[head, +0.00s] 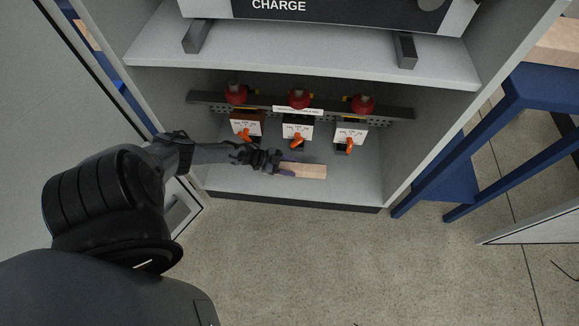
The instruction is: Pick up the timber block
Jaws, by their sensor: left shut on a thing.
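The timber block (306,170) is a pale, light-brown wooden bar in the lower compartment of the open cabinet. It points to the right from my left gripper (280,166), which is shut on its left end. That end is hidden between the fingers. The block is over the cabinet floor; I cannot tell whether it touches the floor. My right gripper is not in view.
Behind the block, a grey rail (330,111) carries three red knobs and switches with orange handles (298,140). A shelf (300,52) is above. The cabinet's right wall (425,125) is near. A blue-framed table (500,125) stands outside right.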

